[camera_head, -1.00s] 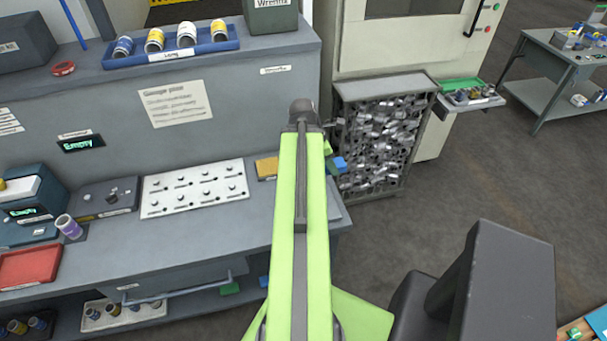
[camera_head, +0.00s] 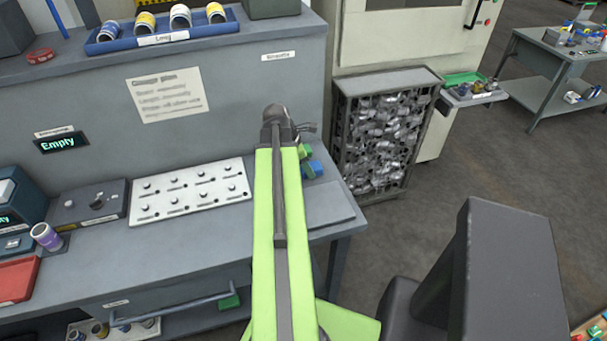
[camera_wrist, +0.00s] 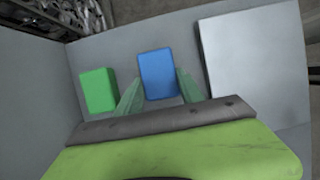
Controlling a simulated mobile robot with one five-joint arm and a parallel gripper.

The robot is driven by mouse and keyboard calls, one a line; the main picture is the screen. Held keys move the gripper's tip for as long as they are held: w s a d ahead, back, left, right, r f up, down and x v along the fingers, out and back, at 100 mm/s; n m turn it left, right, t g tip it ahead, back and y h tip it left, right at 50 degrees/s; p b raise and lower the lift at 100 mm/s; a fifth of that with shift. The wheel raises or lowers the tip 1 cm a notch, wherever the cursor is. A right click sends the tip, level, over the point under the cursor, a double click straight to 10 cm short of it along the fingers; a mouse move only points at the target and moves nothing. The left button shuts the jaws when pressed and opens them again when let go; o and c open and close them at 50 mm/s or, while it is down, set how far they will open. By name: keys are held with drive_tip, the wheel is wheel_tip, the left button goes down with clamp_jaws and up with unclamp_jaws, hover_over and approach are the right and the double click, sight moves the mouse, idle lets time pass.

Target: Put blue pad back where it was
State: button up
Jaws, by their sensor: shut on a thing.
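The blue pad (camera_wrist: 158,74) is between the two green fingers of my gripper (camera_wrist: 159,94) in the wrist view, and my gripper is shut on it. In the head view the blue pad (camera_head: 313,168) shows just right of my green arm, over the right end of the bench. A green pad (camera_wrist: 98,91) is left of the blue pad in the wrist view, apart from it. My arm hides most of my gripper in the head view. Whether the blue pad touches the bench top cannot be told.
A flat grey plate (camera_wrist: 255,65) lies right of the blue pad. The bench's back panel (camera_wrist: 32,85) is at the left. A white pegged plate (camera_head: 190,190) lies left of my arm. A cage of metal scrap (camera_head: 383,135) stands beyond the bench's right end.

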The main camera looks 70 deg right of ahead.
drive_tip(key=shift+w+a+f, duration=0.1)
drive_tip(key=shift+w+f, duration=0.05)
drive_tip(key=shift+f, duration=0.2)
drive_tip(key=o, duration=1.2)
drive_tip(key=shift+r+p, duration=0.5)
drive_tip(key=shift+p, duration=0.1)
drive_tip(key=p+v, duration=1)
drive_tip(key=v, duration=0.1)
drive_tip(key=shift+a+r, duration=0.15)
